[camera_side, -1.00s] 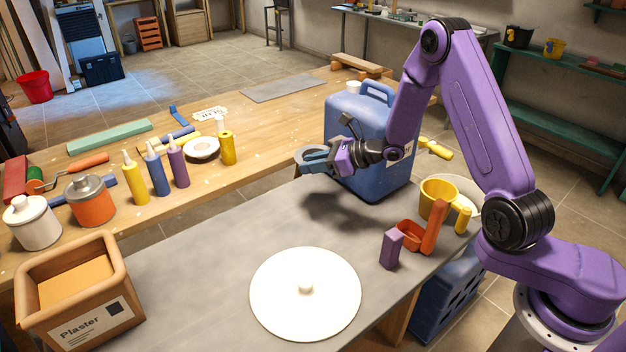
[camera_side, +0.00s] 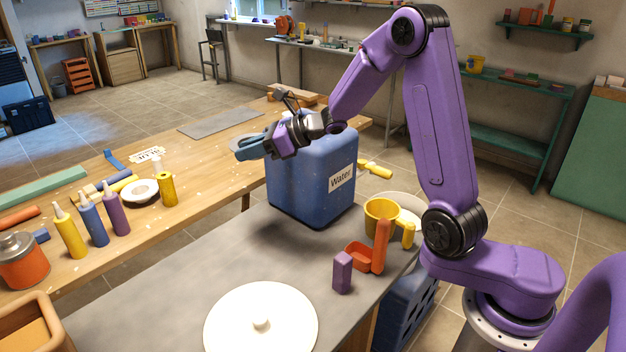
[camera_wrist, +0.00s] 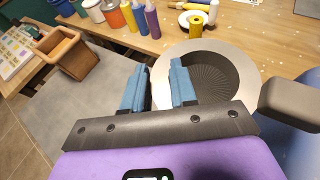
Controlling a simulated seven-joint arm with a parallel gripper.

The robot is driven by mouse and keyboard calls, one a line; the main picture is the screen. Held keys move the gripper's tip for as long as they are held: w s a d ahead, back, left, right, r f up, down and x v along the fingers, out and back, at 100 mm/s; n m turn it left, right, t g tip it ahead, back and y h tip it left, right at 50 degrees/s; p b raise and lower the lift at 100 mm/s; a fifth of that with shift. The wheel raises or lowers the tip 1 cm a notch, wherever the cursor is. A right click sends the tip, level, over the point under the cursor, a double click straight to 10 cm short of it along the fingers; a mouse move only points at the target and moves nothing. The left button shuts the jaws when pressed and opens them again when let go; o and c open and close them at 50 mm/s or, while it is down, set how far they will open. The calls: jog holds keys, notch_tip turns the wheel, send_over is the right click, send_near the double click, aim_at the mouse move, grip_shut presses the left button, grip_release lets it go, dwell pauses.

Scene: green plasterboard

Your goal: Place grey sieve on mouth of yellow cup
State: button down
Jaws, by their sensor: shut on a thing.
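The grey sieve (camera_wrist: 212,72) is a round dark mesh bowl with a wide pale rim in the wrist view. My gripper (camera_wrist: 158,88) is shut on its near left rim, between blue fingers. In the side view my gripper (camera_side: 250,147) is raised beside the top of the blue water jug, and the sieve is small and mostly hidden by the fingers. The yellow cup (camera_side: 381,216) stands upright on the grey bench, right of the jug and well away from my gripper. Its handle (camera_side: 408,236) points to the right.
The blue water jug (camera_side: 312,180) stands tall between my gripper and the cup. An orange scoop (camera_side: 361,256) and purple block (camera_side: 342,272) are in front of the cup. A white disc (camera_side: 260,322) lies at the bench front. Coloured bottles (camera_side: 92,223) stand left.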

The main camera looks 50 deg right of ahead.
jog(key=r, duration=0.5)
jog(key=shift+d+r, duration=0.1)
jog(key=shift+d, duration=0.25)
jog(key=s+d+m+t+h, duration=0.3)
jog(key=s+d+m+h, duration=0.35)
jog(key=s+d, duration=1.55)
notch_tip(320, 180, down, 24)
jog(key=shift+w+d, duration=0.4)
jog(key=shift+w, duration=0.05)
jog(key=shift+f, duration=0.25)
jog(key=c, duration=0.9)
grip_release()
